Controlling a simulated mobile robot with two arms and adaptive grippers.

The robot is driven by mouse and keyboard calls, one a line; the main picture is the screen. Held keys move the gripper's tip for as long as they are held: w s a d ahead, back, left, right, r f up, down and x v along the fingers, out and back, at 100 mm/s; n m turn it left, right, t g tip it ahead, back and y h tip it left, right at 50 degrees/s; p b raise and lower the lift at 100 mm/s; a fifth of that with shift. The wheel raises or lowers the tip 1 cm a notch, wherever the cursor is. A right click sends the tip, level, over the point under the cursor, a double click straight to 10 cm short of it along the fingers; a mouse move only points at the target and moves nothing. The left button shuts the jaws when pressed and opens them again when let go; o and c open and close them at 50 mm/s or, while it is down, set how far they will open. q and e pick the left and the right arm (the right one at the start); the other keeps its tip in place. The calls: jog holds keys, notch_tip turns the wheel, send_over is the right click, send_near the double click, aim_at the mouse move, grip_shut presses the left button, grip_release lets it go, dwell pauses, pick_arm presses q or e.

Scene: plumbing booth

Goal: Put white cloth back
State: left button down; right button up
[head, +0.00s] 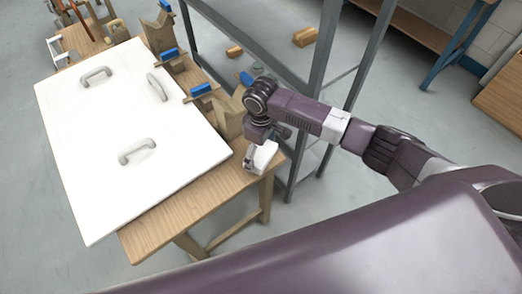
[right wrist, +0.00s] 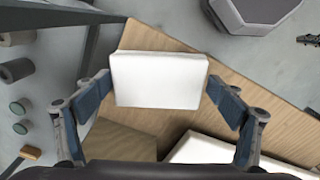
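The white cloth (head: 264,156) is a folded block over the near right corner of the wooden table (head: 174,214) in the head view. In the right wrist view the cloth (right wrist: 158,80) lies between the two blue finger pads of my right gripper (right wrist: 160,86). The pads meet its left and right sides, so the gripper looks shut on it. In the head view my right gripper (head: 256,150) is small and partly hidden by its own wrist. How far the cloth is above the wood is hard to tell. My left gripper is in neither view.
A large white board (head: 115,115) with several grey handles covers most of the table. Wooden blocks with blue clamps (head: 204,91) line its right edge. A grey metal shelf (head: 318,75) stands close behind the table. Bare wood shows along the table's near edge.

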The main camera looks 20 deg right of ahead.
aim_at(261, 153)
jog(key=shift+o, duration=1.1)
jog(key=shift+r, duration=0.15)
notch_tip(261, 153, up, 12)
jog(key=shift+b, duration=0.4)
